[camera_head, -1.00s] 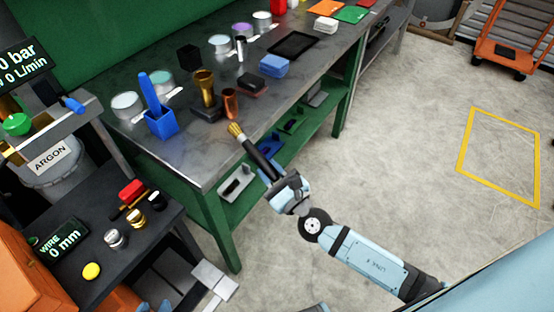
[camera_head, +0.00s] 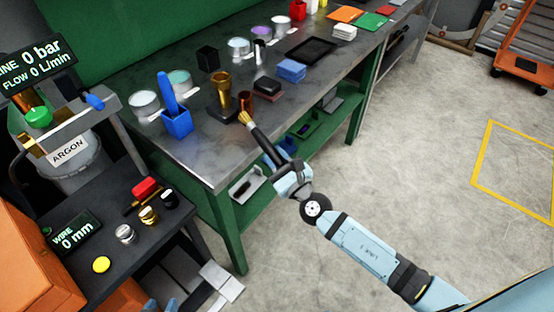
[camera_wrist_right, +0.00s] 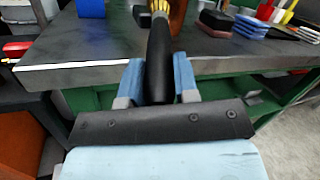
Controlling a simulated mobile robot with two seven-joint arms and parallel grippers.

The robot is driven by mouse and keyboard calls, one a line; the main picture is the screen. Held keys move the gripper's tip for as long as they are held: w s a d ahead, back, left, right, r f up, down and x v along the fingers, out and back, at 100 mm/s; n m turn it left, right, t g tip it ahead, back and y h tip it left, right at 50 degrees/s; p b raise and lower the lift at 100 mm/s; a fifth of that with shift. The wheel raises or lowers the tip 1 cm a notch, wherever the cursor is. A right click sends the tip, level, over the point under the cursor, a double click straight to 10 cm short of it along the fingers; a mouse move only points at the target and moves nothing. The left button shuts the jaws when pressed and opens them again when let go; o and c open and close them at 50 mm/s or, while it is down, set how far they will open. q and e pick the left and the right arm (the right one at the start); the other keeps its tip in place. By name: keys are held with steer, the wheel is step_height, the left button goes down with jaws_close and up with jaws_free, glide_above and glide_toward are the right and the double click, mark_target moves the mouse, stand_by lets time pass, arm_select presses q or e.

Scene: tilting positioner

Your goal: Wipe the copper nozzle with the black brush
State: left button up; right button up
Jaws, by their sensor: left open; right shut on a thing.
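The copper nozzle (camera_head: 246,100) stands upright near the front edge of the workbench, beside a brass-coloured piece on a dark base. It also shows in the right wrist view (camera_wrist_right: 178,16), partly cut off at the top. My right gripper (camera_head: 279,160) is shut on the black brush (camera_head: 264,144), around its dark handle (camera_wrist_right: 159,60). The pale bristles point up and left, just in front of the nozzle's lower part; I cannot tell whether they touch it. My left gripper (camera_head: 166,304) shows only as blue tips at the bottom edge, open, away from the bench objects.
The brass piece (camera_head: 221,90) stands left of the nozzle. A blue holder (camera_head: 178,123), tins, a black block (camera_head: 267,86) and blue pads (camera_head: 291,70) are on the bench (camera_head: 215,160). A lower side table (camera_head: 125,265) is at left.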

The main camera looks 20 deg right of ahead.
steer(key=shift+w, duration=0.1)
stand_by(0.5)
steer(key=shift+w, duration=0.75)
steer(key=shift+d, duration=0.1)
